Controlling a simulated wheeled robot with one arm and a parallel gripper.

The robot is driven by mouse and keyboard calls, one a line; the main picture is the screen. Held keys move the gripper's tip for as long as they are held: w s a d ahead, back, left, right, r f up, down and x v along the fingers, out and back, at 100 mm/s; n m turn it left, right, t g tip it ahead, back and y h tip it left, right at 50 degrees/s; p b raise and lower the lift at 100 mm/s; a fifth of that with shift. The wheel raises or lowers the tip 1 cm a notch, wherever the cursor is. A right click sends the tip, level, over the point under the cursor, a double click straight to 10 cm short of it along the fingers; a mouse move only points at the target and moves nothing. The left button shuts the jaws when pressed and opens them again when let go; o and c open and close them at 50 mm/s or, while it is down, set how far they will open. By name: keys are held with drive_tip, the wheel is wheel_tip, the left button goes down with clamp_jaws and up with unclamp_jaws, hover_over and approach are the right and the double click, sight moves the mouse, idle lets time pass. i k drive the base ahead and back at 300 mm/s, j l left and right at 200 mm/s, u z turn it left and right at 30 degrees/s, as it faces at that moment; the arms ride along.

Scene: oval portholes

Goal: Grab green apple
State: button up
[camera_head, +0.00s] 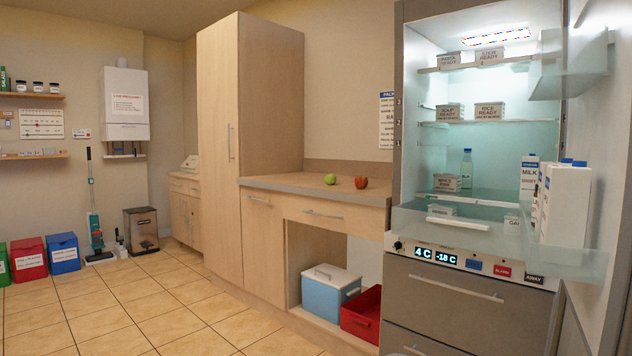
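A green apple (330,179) sits on the wooden counter (290,183), close to its right end. A red apple (361,182) sits just to its right, with a small gap between them. Both are some distance ahead of me, in plain view. My gripper is not in view.
A tall wooden cupboard (222,150) stands left of the counter. An open lit fridge (470,150) with milk cartons (566,205) in its door stands on the right. A blue cooler box (330,290) and a red crate (362,315) sit under the counter. The tiled floor (150,310) is clear.

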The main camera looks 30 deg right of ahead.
sight(329, 179)
drive_tip(key=i+l+z, duration=0.6)
drive_tip(key=l+z, duration=0.25)
drive_tip(key=j, duration=0.1)
